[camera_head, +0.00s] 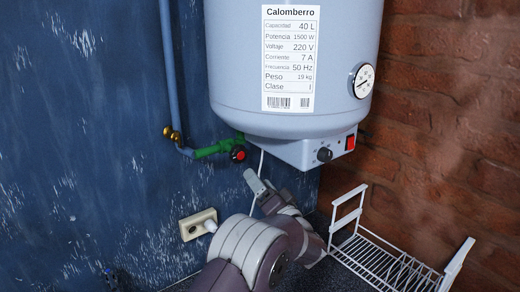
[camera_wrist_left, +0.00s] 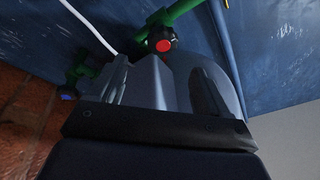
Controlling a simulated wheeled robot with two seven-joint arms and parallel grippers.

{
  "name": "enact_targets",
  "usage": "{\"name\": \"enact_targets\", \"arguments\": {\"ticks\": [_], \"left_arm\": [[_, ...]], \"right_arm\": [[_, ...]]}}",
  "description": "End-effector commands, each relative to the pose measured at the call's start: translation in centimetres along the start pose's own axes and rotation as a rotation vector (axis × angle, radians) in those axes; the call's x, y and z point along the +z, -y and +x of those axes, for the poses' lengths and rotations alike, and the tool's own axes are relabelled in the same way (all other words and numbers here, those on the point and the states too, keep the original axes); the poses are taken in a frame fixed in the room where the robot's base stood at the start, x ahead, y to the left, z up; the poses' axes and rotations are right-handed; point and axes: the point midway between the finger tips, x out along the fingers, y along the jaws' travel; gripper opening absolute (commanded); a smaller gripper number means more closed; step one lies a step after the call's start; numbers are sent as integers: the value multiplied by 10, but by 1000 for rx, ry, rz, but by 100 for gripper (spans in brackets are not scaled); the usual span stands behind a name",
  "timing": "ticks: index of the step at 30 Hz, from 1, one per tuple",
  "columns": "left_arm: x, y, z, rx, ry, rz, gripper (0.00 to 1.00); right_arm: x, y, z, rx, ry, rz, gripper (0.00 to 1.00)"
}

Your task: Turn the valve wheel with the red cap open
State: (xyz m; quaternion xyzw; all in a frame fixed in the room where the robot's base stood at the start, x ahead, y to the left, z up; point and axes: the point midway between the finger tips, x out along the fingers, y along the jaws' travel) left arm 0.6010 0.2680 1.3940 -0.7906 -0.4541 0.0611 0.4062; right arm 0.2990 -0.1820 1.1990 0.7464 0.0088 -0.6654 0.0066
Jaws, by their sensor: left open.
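The valve wheel with the red cap (camera_head: 238,154) is black and sits at the end of a green fitting (camera_head: 212,149) under the water heater. In the left wrist view the red cap (camera_wrist_left: 163,45) shows just beyond my fingers, near the middle. My left gripper (camera_head: 257,185) is just below and right of the wheel in the head view. It is open, with nothing seen between its fingers (camera_wrist_left: 163,72). I cannot tell whether a finger touches the wheel. A second valve with a blue cap (camera_wrist_left: 68,97) shows at the left of the wrist view. My right gripper is not in view.
The grey water heater (camera_head: 290,75) hangs above, with a knob (camera_head: 324,154) and red switch (camera_head: 350,142) below. A blue pipe (camera_head: 169,70) runs down the wall. A socket (camera_head: 198,224) is at lower left. A white wire rack (camera_head: 385,262) stands at right.

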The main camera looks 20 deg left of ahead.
Motion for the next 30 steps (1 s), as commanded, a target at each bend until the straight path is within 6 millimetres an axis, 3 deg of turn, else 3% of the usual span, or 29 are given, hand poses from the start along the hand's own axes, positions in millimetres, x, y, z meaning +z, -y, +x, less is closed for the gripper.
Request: {"name": "enact_targets", "arguments": {"ticks": [15, 20, 27, 28, 30], "left_arm": [[-4, 3, 111, 4, -1, 9, 78], [-2, 1, 124, 5, -2, 8, 78], [-1, -1, 125, 6, -3, 8, 78], [-1, -1, 125, 6, -3, 8, 74], [-1, -1, 125, 6, -3, 7, 52]], "right_arm": [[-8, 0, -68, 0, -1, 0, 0], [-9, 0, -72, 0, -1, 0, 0], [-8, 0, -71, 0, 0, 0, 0], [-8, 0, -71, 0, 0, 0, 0], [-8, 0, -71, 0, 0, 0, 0]]}}
